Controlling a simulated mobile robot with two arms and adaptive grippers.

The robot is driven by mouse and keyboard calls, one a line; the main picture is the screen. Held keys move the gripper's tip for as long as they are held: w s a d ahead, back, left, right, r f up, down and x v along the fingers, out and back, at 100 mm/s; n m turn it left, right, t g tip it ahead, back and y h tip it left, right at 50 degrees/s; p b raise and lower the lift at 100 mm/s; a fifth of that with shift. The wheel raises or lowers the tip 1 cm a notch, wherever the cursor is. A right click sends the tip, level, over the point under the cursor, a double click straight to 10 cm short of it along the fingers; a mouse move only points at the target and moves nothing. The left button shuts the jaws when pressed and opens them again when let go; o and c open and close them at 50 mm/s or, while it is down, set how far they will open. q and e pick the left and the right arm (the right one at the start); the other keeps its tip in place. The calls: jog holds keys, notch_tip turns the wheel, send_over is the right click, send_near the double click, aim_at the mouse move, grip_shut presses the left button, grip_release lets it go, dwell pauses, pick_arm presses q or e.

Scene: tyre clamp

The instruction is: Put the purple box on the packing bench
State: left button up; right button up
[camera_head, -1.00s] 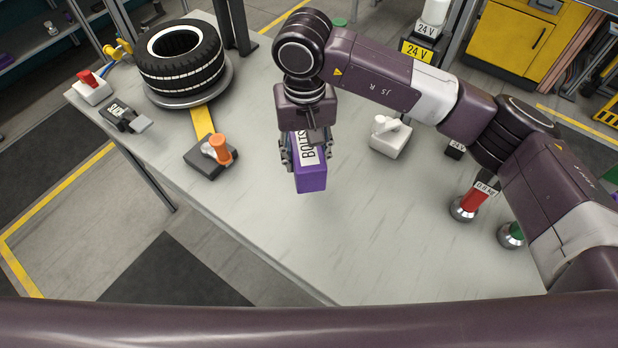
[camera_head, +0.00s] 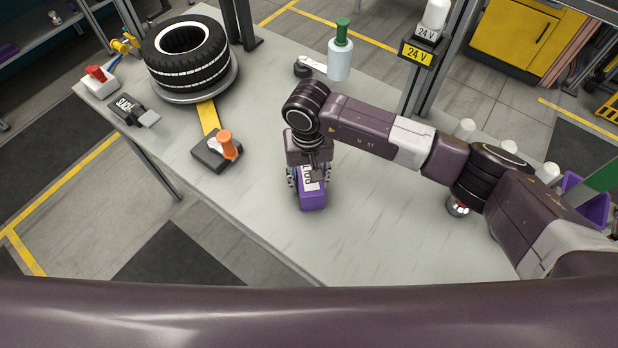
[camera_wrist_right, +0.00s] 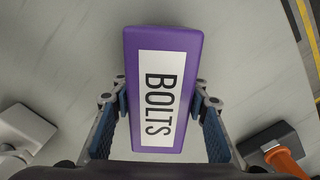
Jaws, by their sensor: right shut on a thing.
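The purple box (camera_head: 313,199) has a white label; the right wrist view shows the box (camera_wrist_right: 188,48) close up, its label reading BOLTS. My right gripper (camera_head: 307,180) is shut on the box, with a blue-padded finger on each side of it in the wrist view. The box is over the middle of the grey packing bench (camera_head: 370,240), low to its top. I cannot tell whether its underside touches the bench. My left gripper is in neither view.
A tyre (camera_head: 186,50) on a round plate and an orange-handled clamp (camera_head: 222,148) stand to the left. A green-capped bottle (camera_head: 340,55) is behind my right arm. A small steel-based weight (camera_head: 458,206) is near my right forearm. The bench front is clear.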

jog(key=shift+f, duration=0.15)
jog(key=o, duration=1.6)
jog(key=shift+c, duration=0.2)
jog(key=shift+r, duration=0.2)
notch_tip(320, 180, up, 11)
jog(key=b, duration=0.3)
jog(key=shift+b, duration=0.3)
jog(key=shift+r, duration=0.5)
